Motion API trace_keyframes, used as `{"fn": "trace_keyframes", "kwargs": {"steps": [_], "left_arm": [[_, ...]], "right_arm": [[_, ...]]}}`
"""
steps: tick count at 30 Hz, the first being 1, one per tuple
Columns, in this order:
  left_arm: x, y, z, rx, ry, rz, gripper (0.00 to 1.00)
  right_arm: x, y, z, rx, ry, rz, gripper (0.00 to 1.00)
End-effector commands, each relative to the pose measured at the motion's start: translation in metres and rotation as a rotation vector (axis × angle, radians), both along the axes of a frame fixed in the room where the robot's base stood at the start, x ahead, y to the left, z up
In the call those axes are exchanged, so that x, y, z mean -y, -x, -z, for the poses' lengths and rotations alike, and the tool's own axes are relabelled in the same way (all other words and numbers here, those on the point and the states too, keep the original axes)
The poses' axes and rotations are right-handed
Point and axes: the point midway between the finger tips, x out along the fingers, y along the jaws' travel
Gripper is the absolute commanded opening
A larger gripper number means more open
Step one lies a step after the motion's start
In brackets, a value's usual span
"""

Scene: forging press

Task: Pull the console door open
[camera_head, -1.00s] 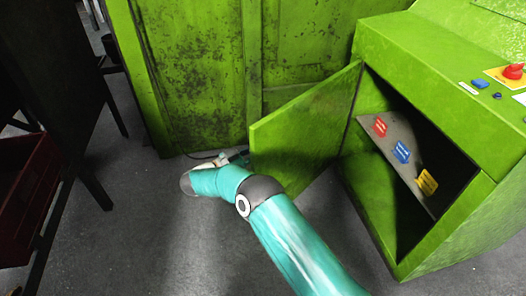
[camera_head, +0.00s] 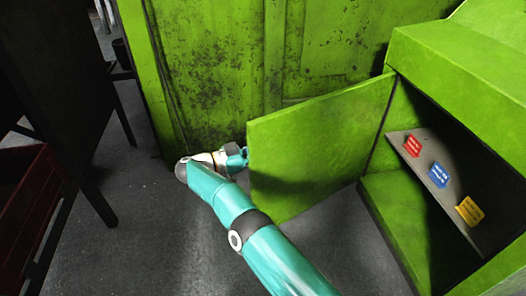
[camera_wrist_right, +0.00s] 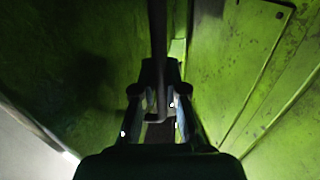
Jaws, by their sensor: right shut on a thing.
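The green console door (camera_head: 315,145) stands wide open, swung out to the left of the console (camera_head: 460,70). My right arm comes in from the bottom of the head view and reaches to the free left edge of the door. My right gripper (camera_head: 242,155) is there, mostly hidden behind its own wrist and the door edge. In the right wrist view the gripper (camera_wrist_right: 157,105) is shut on a dark bar-shaped handle (camera_wrist_right: 158,45), with the green door panel (camera_wrist_right: 75,75) beside it. My left gripper is not in view.
Inside the console is a slanted grey panel (camera_head: 428,165) with red, blue and yellow tags. A large green dirty panel (camera_head: 210,70) stands behind the door. A red bin (camera_head: 25,210) and a dark frame are at the left. Grey floor (camera_head: 130,225) is free between.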

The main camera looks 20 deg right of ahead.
Motion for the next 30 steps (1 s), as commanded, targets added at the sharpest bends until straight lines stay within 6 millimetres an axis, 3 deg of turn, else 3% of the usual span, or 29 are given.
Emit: {"fn": "trace_keyframes", "kwargs": {"steps": [7,9,12,13,23,30], "left_arm": [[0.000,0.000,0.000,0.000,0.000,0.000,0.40],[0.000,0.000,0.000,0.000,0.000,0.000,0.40],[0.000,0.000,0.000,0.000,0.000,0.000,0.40],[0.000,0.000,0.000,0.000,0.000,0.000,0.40],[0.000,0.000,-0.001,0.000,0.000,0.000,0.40],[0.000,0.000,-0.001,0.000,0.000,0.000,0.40]], "right_arm": [[-0.002,-0.002,0.001,-0.001,-0.003,-0.005,0.00],[-0.002,-0.003,0.001,0.000,-0.004,-0.006,0.19],[-0.003,-0.003,0.001,0.000,-0.003,-0.008,0.36],[-0.003,-0.003,0.001,0.000,-0.003,-0.008,0.37],[-0.003,-0.003,-0.002,0.002,-0.002,-0.007,0.37],[-0.004,-0.003,-0.030,0.004,-0.003,-0.008,0.37]]}}
